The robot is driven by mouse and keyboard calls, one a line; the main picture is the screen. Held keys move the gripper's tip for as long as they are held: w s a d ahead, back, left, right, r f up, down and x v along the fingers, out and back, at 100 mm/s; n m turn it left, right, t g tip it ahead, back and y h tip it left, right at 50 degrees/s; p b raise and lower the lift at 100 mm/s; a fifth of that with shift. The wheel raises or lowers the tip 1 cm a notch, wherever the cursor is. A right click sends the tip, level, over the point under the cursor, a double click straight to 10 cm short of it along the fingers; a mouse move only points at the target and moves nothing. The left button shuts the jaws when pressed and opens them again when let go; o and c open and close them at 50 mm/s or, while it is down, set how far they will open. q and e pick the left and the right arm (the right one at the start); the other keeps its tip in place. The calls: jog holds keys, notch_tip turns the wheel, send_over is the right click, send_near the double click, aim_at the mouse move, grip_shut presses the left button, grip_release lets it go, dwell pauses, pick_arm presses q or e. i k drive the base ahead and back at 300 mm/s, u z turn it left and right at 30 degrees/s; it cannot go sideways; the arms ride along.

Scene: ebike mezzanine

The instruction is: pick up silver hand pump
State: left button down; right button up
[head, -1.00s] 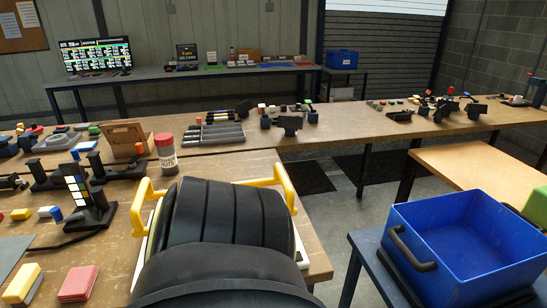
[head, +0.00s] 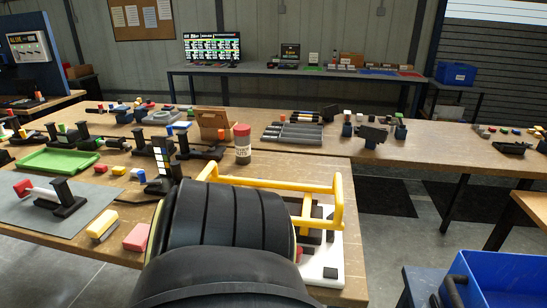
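I cannot identify the silver hand pump for certain. A pale, silvery tube with a red end (head: 38,192) rests by a black stand (head: 68,198) on a grey mat at the left of the near table; it may be the pump. Similar small tools on black stands lie farther back at the left, too small to tell. Neither of my grippers shows. A large dark part of my own body fills the bottom middle and hides part of the near table.
A yellow tube frame (head: 338,205) on a white base stands at the table's right front. A red-capped bottle (head: 242,143), a green tray (head: 58,161) and a grey slotted tray (head: 293,134) are on the worktops. A blue crate (head: 505,280) is at lower right. Floor shows between the tables.

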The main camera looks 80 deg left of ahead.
aim_at(63, 201)
jog(key=u, duration=4.35)
